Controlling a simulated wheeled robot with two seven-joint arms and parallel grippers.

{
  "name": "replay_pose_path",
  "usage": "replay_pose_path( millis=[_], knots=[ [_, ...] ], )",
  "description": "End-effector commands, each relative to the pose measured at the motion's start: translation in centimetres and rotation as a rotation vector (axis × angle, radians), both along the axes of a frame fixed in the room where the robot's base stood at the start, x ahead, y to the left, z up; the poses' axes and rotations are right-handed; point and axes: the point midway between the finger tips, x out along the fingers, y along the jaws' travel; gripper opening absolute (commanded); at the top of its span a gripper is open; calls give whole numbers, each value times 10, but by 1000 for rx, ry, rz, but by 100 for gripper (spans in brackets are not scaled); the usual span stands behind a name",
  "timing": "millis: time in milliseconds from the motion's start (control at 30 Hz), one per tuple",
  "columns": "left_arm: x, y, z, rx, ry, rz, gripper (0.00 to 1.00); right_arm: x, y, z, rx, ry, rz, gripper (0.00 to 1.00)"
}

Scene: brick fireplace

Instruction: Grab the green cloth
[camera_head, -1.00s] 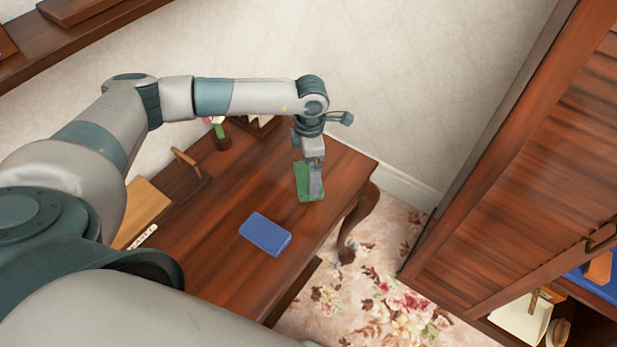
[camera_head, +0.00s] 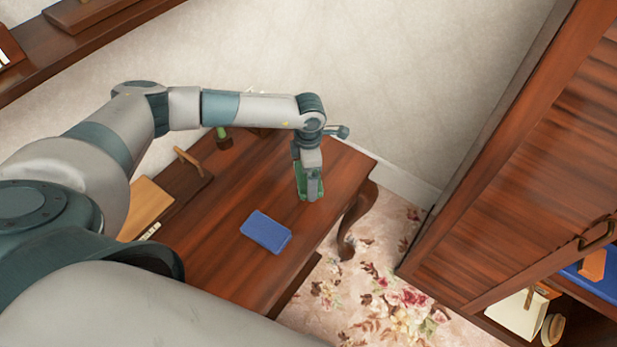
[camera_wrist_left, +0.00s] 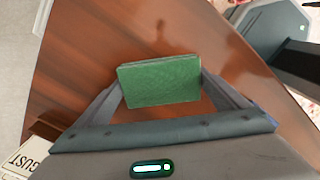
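The green cloth (camera_head: 301,187) is a folded, flat rectangular block near the far right end of the wooden table. It also shows in the left wrist view (camera_wrist_left: 161,82), between the two fingers. My left gripper (camera_head: 311,194) points down at the cloth and partly hides it in the head view. In the left wrist view the fingertips (camera_wrist_left: 161,78) meet the cloth's left and right edges, with no clear gap. I cannot tell whether the cloth is lifted off the table.
A blue folded cloth (camera_head: 266,232) lies on the wooden table (camera_head: 215,253), nearer than the green one. A potted plant (camera_head: 223,139) and wooden items stand along the wall side. A slatted wooden cabinet (camera_head: 520,170) stands to the right, with patterned carpet (camera_head: 390,295) between.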

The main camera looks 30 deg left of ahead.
Motion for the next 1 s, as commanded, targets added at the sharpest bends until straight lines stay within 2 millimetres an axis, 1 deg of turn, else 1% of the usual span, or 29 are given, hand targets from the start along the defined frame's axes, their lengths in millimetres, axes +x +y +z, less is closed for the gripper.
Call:
replay_pose_path(
  millis=[67, 100, 333, 467, 567, 733, 867, 1000],
  knots=[
    [0, 0, 0, 0, 0, 0, 71, 0, -1, 0, -1, 0, 0, 31],
    [0, 0, 0, 0, 0, 0, 68, 0, -1, 0, -1, 0, 0, 31],
    [0, 0, 1, 1, -1, 0, 68, 0, -2, -1, -1, 1, 1, 31],
    [1, 0, 6, 0, -2, 1, 68, 0, -2, -5, -1, 1, 1, 31],
    [1, 0, 14, -1, -3, -1, 68, 0, -2, -10, -1, 1, 1, 31],
    [1, 0, 38, -1, -6, -2, 68, 0, -2, -25, -1, 1, 1, 31],
    [15, -23, 51, -3, -5, -4, 68, 0, -2, -37, -2, 1, 0, 31],
    [30, -48, 69, -3, -6, -4, 68, 0, -1, -50, -1, 1, 0, 31]
  ],
)
